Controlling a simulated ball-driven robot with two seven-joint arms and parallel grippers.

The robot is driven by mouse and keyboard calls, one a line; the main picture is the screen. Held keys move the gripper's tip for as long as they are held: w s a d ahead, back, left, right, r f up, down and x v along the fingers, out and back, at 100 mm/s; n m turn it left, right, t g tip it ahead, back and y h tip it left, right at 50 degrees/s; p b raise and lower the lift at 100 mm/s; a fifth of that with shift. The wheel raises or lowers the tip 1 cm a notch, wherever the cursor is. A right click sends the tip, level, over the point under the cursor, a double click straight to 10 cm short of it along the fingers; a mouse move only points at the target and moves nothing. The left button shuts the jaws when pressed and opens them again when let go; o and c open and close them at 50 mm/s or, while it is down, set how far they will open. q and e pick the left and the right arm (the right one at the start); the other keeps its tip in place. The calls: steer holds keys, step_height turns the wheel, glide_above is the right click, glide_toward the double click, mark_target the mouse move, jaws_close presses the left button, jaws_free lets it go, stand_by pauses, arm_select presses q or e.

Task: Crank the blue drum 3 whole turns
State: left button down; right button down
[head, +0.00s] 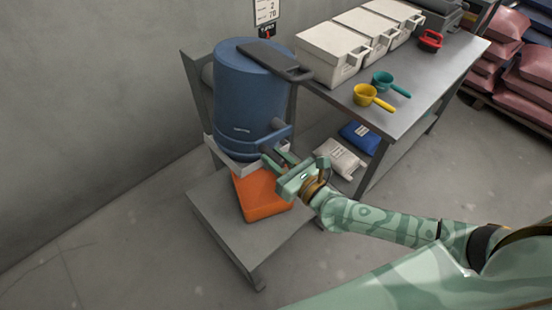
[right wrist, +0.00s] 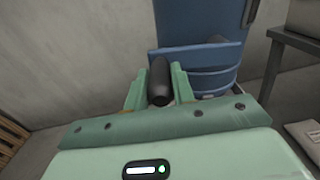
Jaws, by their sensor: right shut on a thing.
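The blue drum (head: 245,95) stands upright on a grey stand by the wall. A dark flat bar (head: 275,60) with a slot near its end lies across its top. A blue band (head: 262,140) juts from its lower front, and it also shows in the right wrist view (right wrist: 200,57). My right gripper (head: 274,156) is at this lower front. In the right wrist view its fingers are shut on a dark rounded handle (right wrist: 160,83), one on each side, in front of the blue band. My left gripper is not in view.
An orange tray (head: 262,195) sits below the drum on a low grey platform (head: 225,225). A grey table (head: 400,120) at right bears white boxes (head: 335,50), a yellow scoop (head: 365,95), a teal scoop (head: 383,79) and a red object (head: 430,40).

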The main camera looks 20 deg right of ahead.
steer(key=c, duration=1.2)
jaws_free()
steer(key=shift+o, duration=0.2)
steer(key=v, duration=1.6)
steer(key=shift+s+b, duration=0.2)
steer(key=shift+b, duration=0.2)
steer(key=shift+r, duration=0.1)
